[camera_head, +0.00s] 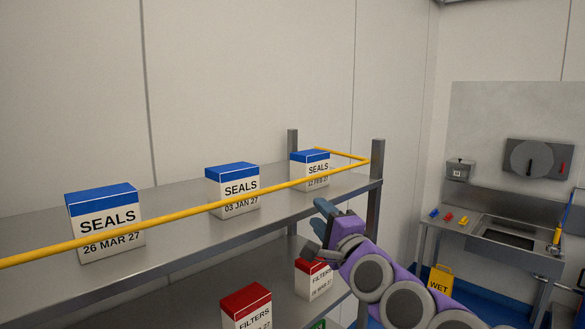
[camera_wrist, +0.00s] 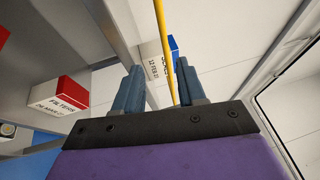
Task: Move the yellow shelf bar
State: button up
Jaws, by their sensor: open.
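The yellow shelf bar (camera_head: 190,211) runs along the front of the upper shelf in the head view, across the SEALS boxes, and bends back near the right-hand post. My gripper (camera_head: 323,217) is just below the shelf's front edge near its right end, apart from the bar in that view. In the wrist view my gripper (camera_wrist: 161,88) is open, with its two blue-grey fingers pointing up. The yellow bar (camera_wrist: 164,50) shows there as a line that passes between the fingers from this viewpoint. Whether it lies in depth between them I cannot tell.
Blue-topped SEALS boxes (camera_head: 108,222) stand on the upper shelf (camera_head: 40,275). Red-topped FILTERS boxes (camera_head: 246,307) stand on the lower shelf. A steel post (camera_head: 376,190) rises at the right end. A sink bench (camera_head: 480,236) and yellow WET sign (camera_head: 441,279) are farther right.

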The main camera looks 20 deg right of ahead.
aim_at(300, 183)
jog(key=w, duration=0.4)
jog(key=w+d+r+p, duration=0.1)
jog(key=w, duration=0.2)
jog(key=w+r+p, duration=0.1)
jog(key=w, duration=0.3)
jog(key=shift+w+d+r, duration=0.15)
jog(key=shift+w+r, duration=0.05)
jog(key=shift+w, duration=0.15)
jog(key=w, duration=0.1)
jog(key=w+d+p, duration=0.1)
jog(key=w, duration=0.2)
jog(key=shift+w+d+r, duration=0.1)
jog(key=shift+d+r, duration=0.05)
jog(key=shift+r, duration=0.2)
jog(key=shift+w+a+r, duration=0.15)
jog(key=shift+w+a, duration=0.2)
jog(key=shift+w, duration=0.25)
jog(key=shift+d, duration=0.2)
jog(key=c, duration=0.6)
grip_shut()
